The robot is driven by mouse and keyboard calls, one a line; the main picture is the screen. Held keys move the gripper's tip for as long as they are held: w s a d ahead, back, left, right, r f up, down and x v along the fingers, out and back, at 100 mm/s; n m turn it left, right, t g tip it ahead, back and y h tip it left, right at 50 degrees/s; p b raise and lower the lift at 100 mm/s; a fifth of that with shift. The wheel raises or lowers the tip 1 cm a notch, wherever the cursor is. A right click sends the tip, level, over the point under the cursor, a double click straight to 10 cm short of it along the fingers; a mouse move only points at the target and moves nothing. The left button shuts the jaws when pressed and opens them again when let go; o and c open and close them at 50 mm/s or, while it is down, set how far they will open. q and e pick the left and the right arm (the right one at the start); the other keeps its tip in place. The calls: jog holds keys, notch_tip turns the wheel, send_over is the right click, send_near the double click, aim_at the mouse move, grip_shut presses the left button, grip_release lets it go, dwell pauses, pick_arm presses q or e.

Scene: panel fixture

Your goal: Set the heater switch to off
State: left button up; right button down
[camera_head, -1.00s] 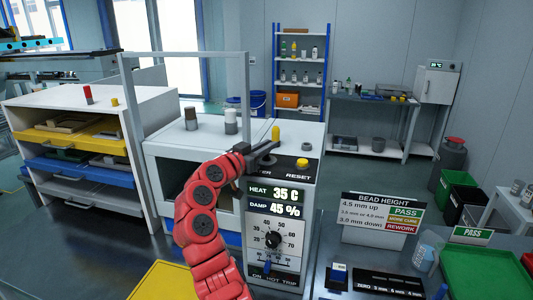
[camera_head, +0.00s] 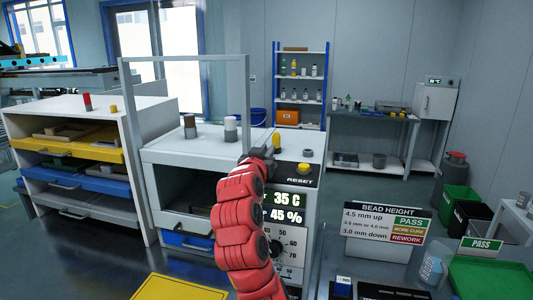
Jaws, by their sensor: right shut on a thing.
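The heater unit is a white cabinet (camera_head: 190,148) with a control panel at its right front. My red right arm crosses in front of this panel. My right gripper (camera_head: 262,154) is at the panel's top ledge, left of the RESET label. It is shut on what appears to be the heater switch; the arm and gripper hide the switch and its label, so its position cannot be read. The display (camera_head: 286,207) shows 35 C and 45 %. A dial (camera_head: 278,243) below it is partly covered by my arm. My left gripper is not in view.
A yellow reset button (camera_head: 304,167) and a grey knob (camera_head: 307,153) stand close right of my gripper. A yellow post (camera_head: 276,140) is just behind it. A BEAD HEIGHT sign (camera_head: 388,222) stands to the right. A drawer rack (camera_head: 95,122) is at left.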

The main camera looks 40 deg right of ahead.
jog(key=c, duration=0.9)
grip_release()
jog(key=shift+s+a, duration=0.25)
jog(key=shift+a, duration=0.1)
jog(key=shift+b+v, duration=1.6)
jog(key=shift+v, duration=6.7)
jog(key=shift+d, duration=0.1)
jog(key=shift+f, duration=0.1)
